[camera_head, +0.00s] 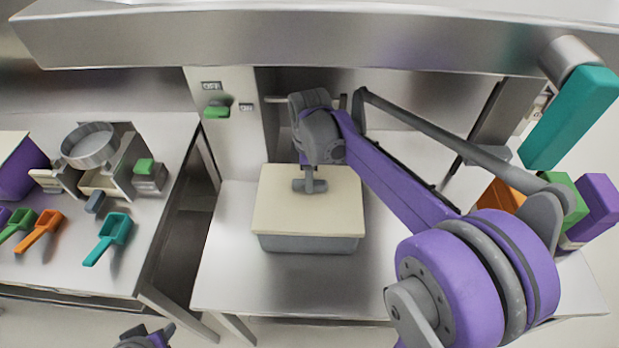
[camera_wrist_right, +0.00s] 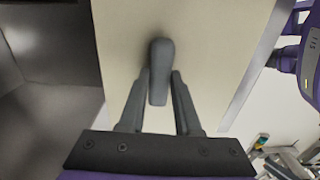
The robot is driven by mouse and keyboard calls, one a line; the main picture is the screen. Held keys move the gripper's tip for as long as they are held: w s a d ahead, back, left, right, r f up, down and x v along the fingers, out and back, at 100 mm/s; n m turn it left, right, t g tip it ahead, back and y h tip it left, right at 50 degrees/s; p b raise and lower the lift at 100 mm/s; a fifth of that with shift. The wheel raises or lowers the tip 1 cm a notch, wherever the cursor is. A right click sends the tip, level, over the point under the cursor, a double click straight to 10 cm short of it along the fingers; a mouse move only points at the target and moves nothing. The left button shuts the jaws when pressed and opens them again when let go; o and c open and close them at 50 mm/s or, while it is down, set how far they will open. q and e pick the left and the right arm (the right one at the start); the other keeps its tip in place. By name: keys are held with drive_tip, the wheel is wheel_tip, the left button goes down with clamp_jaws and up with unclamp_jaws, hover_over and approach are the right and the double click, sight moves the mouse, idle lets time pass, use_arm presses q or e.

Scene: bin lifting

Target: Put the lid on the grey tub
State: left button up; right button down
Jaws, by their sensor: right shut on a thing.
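The cream lid (camera_head: 290,215) lies flat over the grey tub (camera_head: 310,244) on the middle table. The lid covers the tub's opening, and only the front wall shows below it. I cannot tell whether a small gap is left between them. My right gripper (camera_head: 311,178) comes down from above and is shut on the grey handle of the lid. In the right wrist view the handle (camera_wrist_right: 161,72) sits between the two fingers (camera_wrist_right: 157,100) above the cream surface. My left gripper (camera_head: 145,338) shows only partly at the bottom edge, away from the tub, its fingers unclear.
The steel table (camera_head: 225,270) is bare around the tub. A metal shelf (camera_head: 300,35) runs across above. On the left table are a teal scoop (camera_head: 113,232), an orange scoop (camera_head: 42,230), a green scoop (camera_head: 18,224), a round sieve (camera_head: 88,145) and a purple bin (camera_head: 22,170).

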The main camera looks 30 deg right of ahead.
use_arm(q)
drive_tip(key=shift+s+f, duration=0.1)
drive_tip(key=shift+f, duration=0.1)
use_arm(e)
drive_tip(key=shift+f, duration=0.25)
idle(0.5)
unclamp_jaws()
idle(0.3)
use_arm(q)
drive_tip(key=shift+r, duration=0.1)
use_arm(e)
drive_tip(key=shift+r, duration=0.1)
drive_tip(key=shift+r+p, duration=1.7)
drive_tip(key=shift+r, duration=1.8)
use_arm(q)
drive_tip(key=r, duration=0.1)
drive_tip(key=w+r, duration=0.1)
drive_tip(key=r, duration=0.1)
drive_tip(key=w+r, duration=0.1)
drive_tip(key=r, duration=0.1)
drive_tip(key=shift+w, duration=0.1)
drive_tip(key=shift+f, duration=0.1)
use_arm(e)
drive_tip(key=shift+f, duration=0.1)
clamp_jaws()
